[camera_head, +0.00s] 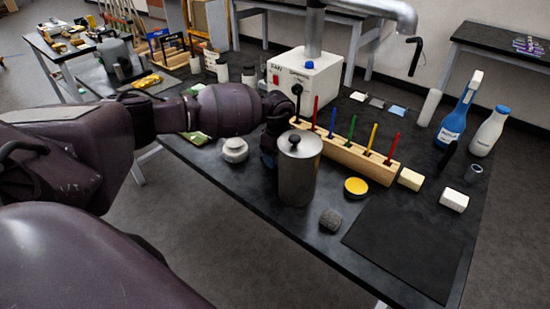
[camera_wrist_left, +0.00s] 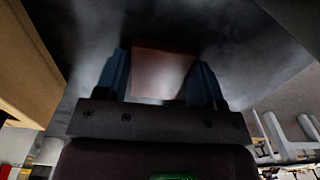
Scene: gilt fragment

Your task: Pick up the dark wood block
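My left arm comes in from the left in the head view, and its gripper (camera_head: 268,152) is low at the table, partly hidden behind a metal canister (camera_head: 298,172). In the left wrist view the gripper's two blue fingers (camera_wrist_left: 163,82) stand on either side of the reddish-brown dark wood block (camera_wrist_left: 164,73). The block fills the gap, and the fingers appear to touch its sides. In the head view the block is hidden behind the canister and gripper. My right gripper is not in view.
A wooden rack (camera_head: 345,155) with coloured sticks stands right of the gripper. A white jar (camera_head: 234,150) is to its left, and a white machine (camera_head: 303,80) is behind. A grey stone (camera_head: 331,219) and yellow-topped tin (camera_head: 356,187) lie in front. The black mat (camera_head: 412,240) is clear.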

